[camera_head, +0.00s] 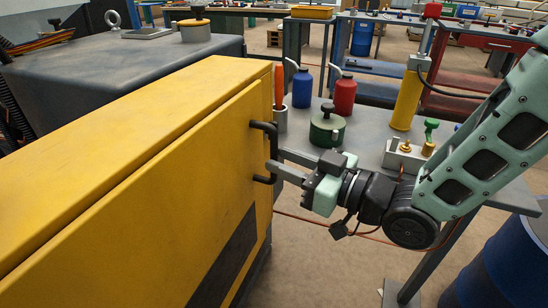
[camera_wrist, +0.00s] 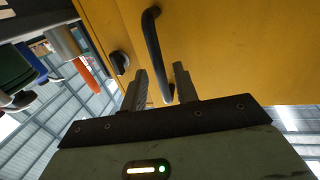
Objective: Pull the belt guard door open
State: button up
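The yellow belt guard door (camera_head: 190,185) fills the left of the head view and looks shut against its yellow housing (camera_head: 130,125). A black bar handle (camera_head: 273,142) stands off its right end. My gripper (camera_head: 277,163) is at the handle, coming from the right. In the wrist view, the handle (camera_wrist: 153,45) runs between the two fingers of my gripper (camera_wrist: 160,70). The fingers are apart, with a gap visible on each side of the bar, so the gripper looks open around it. The head view partly hides the fingertips behind the bar.
A grey bench (camera_head: 370,147) behind my gripper holds a green pot (camera_head: 326,130), blue bottle (camera_head: 302,88), red bottle (camera_head: 344,95) and yellow cylinder (camera_head: 407,100). A blue drum (camera_head: 500,265) stands at lower right. Floor (camera_head: 330,265) before the door is mostly clear.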

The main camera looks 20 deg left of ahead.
aim_at(273, 177)
jog(key=shift+x, duration=1.5)
jog(key=shift+c, duration=0.3)
grip_shut()
